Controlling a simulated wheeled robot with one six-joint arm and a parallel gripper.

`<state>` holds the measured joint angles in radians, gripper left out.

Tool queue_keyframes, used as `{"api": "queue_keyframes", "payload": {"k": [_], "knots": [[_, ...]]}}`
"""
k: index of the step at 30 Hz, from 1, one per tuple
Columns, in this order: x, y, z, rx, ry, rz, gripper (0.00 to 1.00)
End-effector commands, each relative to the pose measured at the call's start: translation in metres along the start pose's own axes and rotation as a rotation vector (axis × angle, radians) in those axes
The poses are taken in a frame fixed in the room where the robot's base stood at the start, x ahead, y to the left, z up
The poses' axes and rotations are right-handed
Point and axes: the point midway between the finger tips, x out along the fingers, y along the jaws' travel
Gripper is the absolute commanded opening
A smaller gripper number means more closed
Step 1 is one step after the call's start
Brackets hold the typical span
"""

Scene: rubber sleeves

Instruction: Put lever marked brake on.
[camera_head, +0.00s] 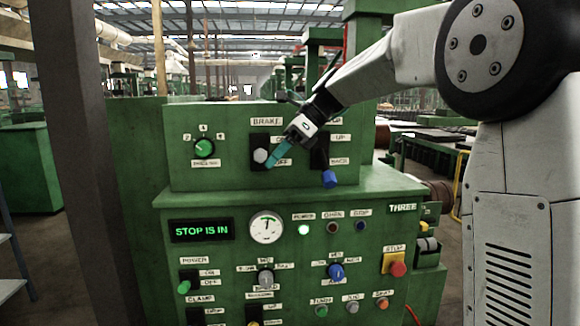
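The brake lever (260,155) has a round grey knob on a black slotted plate, under a label reading BRAKE (267,121) on the green upper panel. The knob sits around the middle to lower part of its plate. A label reading OFF (282,162) shows in part on the right, behind the fingers; the label above it is mostly hidden. My gripper (276,156) reaches in from the upper right. Its teal fingertips are just right of the knob, close to it; I cannot tell whether they touch. The gap between the fingers is not clear.
A green rotary dial (204,147) is on the left. Below are a STOP IS IN display (202,229), a gauge (266,227) and a red stop button (398,269).

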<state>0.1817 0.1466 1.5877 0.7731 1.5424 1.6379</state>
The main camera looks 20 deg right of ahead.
Motion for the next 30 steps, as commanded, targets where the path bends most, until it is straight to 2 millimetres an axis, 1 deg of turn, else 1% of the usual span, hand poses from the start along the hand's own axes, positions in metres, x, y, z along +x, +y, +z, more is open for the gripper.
{"api": "queue_keyframes", "payload": {"k": [1,6,16,25,30], "knots": [[0.000,0.003,0.008,-0.010,0.000,0.001,0.00],[-0.004,0.004,0.020,-0.016,0.002,0.005,0.00],[-0.005,0.004,0.021,-0.016,0.002,0.004,0.00],[-0.014,0.006,0.029,-0.018,0.002,0.004,0.00],[-0.015,0.007,0.030,-0.017,0.002,0.004,0.00]]}}
